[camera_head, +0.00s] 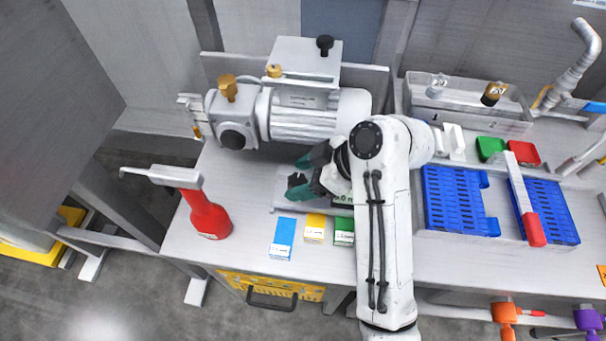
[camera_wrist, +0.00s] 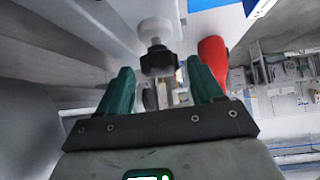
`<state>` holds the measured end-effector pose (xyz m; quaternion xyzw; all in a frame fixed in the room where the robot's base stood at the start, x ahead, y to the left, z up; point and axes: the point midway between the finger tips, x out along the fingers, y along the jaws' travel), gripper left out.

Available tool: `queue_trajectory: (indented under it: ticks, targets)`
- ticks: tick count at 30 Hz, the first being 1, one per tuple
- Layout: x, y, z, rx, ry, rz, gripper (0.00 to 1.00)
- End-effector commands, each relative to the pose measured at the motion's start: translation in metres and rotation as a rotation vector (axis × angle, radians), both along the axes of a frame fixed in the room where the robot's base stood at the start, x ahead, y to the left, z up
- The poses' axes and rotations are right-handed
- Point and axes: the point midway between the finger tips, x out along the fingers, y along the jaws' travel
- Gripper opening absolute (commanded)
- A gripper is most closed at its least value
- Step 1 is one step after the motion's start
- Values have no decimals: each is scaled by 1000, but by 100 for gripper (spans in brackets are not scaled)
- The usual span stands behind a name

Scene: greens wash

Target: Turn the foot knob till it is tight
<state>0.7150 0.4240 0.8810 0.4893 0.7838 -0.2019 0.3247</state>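The knob that I take for the foot knob (camera_wrist: 158,61) is black and lobed, under a white round foot (camera_wrist: 155,29) in the wrist view. My gripper (camera_wrist: 160,76) has its two green fingers apart, one on each side of the knob's line. The knob appears at or just beyond the fingertips; I cannot tell whether they touch it. In the head view my gripper (camera_head: 299,178) is low over the bench, in front of the grey motor-like machine (camera_head: 318,118). There the knob is not clearly made out beside the dark gripper parts.
A red bottle (camera_head: 207,216) stands left of my gripper. Blue, yellow and green small boxes (camera_head: 282,238) lie in front of it. Blue racks (camera_head: 458,200) and a red-handled tool (camera_head: 530,222) are on the right. Bare bench (camera_head: 245,190) lies between bottle and gripper.

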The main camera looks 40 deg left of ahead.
Motion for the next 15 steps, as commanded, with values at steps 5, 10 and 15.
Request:
queue_trajectory:
  ticks: [5,10,15]
  targets:
    - [0,0,0,0,1,1,68]
    - [2,-3,4,0,1,-1,68]
    - [10,-19,21,0,-2,-3,68]
